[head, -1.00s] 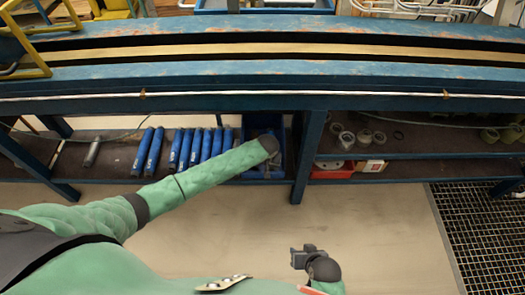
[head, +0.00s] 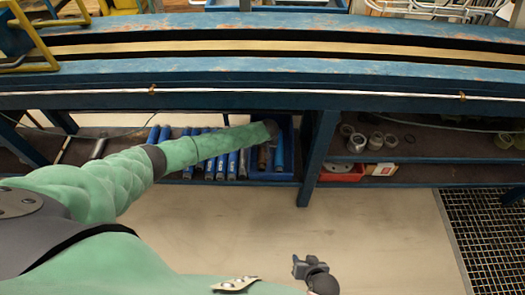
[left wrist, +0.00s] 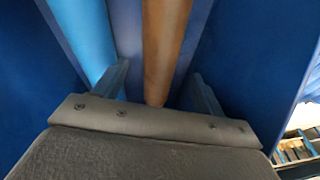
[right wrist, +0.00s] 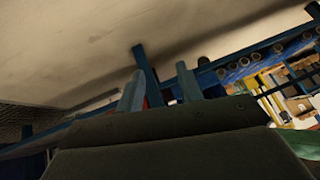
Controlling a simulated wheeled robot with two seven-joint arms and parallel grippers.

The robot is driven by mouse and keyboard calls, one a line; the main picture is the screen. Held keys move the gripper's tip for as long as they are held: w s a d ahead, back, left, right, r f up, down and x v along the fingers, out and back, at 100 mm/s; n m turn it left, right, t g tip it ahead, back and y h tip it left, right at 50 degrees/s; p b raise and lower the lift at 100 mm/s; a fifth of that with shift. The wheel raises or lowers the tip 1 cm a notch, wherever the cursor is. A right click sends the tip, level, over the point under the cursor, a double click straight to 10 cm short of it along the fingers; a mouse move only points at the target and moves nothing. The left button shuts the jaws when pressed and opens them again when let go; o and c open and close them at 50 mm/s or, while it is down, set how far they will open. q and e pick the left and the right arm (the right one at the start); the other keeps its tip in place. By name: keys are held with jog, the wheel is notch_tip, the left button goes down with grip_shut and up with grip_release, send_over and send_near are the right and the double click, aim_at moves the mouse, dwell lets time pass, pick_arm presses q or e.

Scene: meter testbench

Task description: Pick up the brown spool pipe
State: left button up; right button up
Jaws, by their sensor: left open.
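The brown spool pipe (left wrist: 163,50) stands out in the left wrist view, beside a light blue pipe (left wrist: 83,35). In the head view its end (head: 263,157) shows inside the blue bin (head: 285,174) on the lower shelf. My left gripper (left wrist: 160,90) is open, with the brown pipe running between its fingers and the blue pipe to the left. Contact with the pipe cannot be seen. In the head view my left forearm hides the left gripper. My right gripper (head: 303,267) is low in the middle; its fingers (right wrist: 160,90) are apart and empty.
Several blue pipes (head: 221,166) lie left of the bin. A blue bench leg (head: 316,160) stands just right of it. A red tray (head: 342,174) and grey rings (head: 357,142) sit further right. The bench top (head: 250,72) overhangs the shelf. The floor in front is clear.

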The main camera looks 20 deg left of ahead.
pick_arm(q)
jog(key=shift+x, duration=1.5)
jog(key=shift+r, duration=0.1)
grip_shut()
